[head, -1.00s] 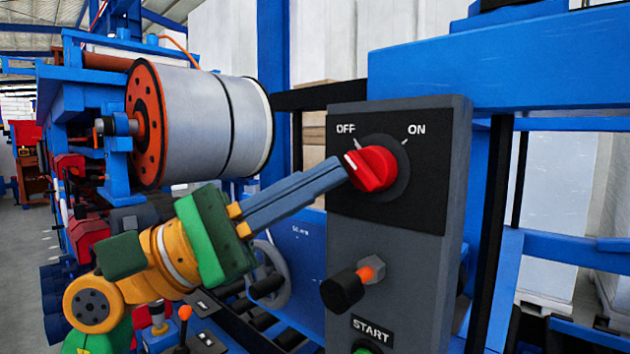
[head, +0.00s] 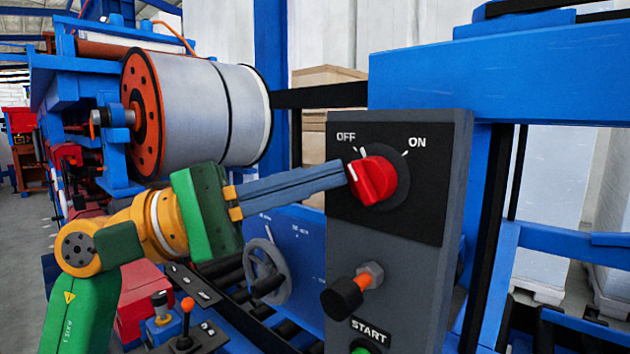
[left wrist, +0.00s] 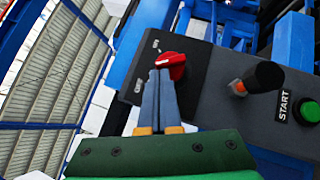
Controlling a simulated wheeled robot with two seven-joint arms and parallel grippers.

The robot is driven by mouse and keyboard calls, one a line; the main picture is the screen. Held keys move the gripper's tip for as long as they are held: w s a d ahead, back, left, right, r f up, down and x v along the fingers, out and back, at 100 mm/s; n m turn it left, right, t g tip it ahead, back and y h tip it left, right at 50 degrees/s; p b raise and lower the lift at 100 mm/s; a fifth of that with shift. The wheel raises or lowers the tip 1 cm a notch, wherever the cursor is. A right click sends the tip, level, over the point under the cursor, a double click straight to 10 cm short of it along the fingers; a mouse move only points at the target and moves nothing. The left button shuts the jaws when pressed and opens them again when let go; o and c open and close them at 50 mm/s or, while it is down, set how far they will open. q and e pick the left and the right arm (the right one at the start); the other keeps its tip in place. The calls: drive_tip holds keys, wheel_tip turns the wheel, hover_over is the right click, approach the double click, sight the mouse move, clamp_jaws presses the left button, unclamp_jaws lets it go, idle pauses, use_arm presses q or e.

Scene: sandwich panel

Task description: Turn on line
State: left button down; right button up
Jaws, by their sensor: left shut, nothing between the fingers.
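A red rotary knob (head: 373,181) sits on a black plate marked OFF and ON, on a grey control box (head: 395,262). Its white pointer line is up and slightly left, close to the OFF tick and away from the ON tick. My left gripper (head: 343,174) is shut and empty, with its blue-grey fingertips against or very near the knob's left side. In the left wrist view the fingertips (left wrist: 160,76) overlap the red knob (left wrist: 172,64); exact contact is hard to tell. My right gripper is out of view.
A black push knob (head: 342,298) sticks out below the plate, above a START label and a green button (head: 362,350). A large grey roll (head: 205,113) stands behind my left arm. A small lever panel (head: 196,335) and a handwheel (head: 266,270) lie below it.

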use_arm(q)
drive_tip(key=shift+r+m+g+y+p, duration=0.6)
drive_tip(key=shift+m+y+p, duration=0.4)
drive_tip(key=shift+m+p, duration=0.35)
drive_tip(key=shift+s+d+r+p, duration=0.1)
drive_tip(key=shift+r+p, duration=0.05)
drive_tip(key=shift+p, duration=0.2)
drive_tip(key=shift+s+d+r+p, duration=0.15)
drive_tip(key=shift+d+r+p, duration=0.15)
drive_tip(key=shift+r, duration=0.15)
drive_tip(key=shift+s+r, duration=0.1)
drive_tip(key=shift+r, duration=0.05)
drive_tip(key=shift+s+d+r, duration=0.25)
drive_tip(key=shift+d+r, duration=0.05)
drive_tip(key=shift+d, duration=0.2)
idle(1.5)
